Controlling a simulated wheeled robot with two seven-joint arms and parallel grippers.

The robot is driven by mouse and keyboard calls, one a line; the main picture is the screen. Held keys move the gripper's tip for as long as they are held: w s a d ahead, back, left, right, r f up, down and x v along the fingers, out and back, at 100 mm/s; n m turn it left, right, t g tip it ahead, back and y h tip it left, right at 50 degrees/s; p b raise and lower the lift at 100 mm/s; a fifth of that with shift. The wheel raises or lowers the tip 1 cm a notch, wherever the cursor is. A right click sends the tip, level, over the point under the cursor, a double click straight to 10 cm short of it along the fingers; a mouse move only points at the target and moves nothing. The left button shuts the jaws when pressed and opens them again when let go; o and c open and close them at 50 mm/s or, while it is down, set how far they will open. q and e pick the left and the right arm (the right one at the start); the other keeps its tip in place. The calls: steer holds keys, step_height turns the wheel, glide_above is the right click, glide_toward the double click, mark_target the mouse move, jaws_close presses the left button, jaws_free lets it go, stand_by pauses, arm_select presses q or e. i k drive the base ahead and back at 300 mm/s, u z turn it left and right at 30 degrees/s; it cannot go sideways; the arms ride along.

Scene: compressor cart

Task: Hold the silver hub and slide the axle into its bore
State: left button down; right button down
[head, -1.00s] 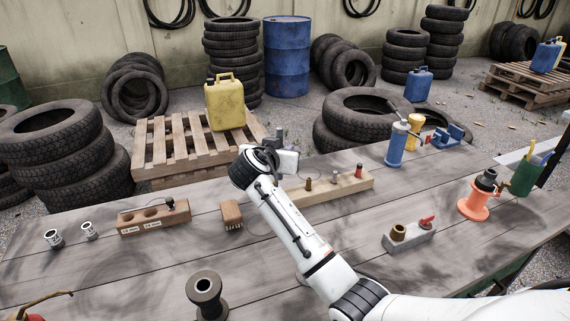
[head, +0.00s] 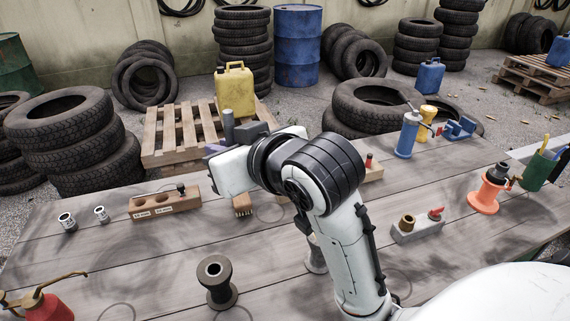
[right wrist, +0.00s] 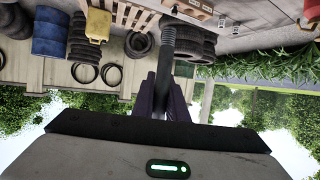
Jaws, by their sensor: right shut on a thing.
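My right gripper (head: 228,142) is shut on a dark grey upright rod, the axle (head: 228,122), above the table's back edge. In the right wrist view the axle (right wrist: 168,55) has a threaded-looking end and sits between the dark purple fingers (right wrist: 165,98). Two small silver flanged cylinders stand on the table at the far left, one nearer the edge (head: 67,222) and one beside it (head: 101,214). They look like silver hubs; I cannot tell which one is meant. The axle is apart from both. My left gripper is not in view.
A wooden block with holes (head: 150,214) stands right of the silver pieces. A dark spool-shaped piece (head: 217,290) stands at the front, and a red oil can (head: 45,308) is front left. My right arm covers the middle of the table.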

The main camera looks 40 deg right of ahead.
mark_target(318, 262)
steer(key=u, duration=1.7)
steer(key=k, duration=1.45)
steer(key=z, duration=1.7)
steer(key=i, duration=0.5)
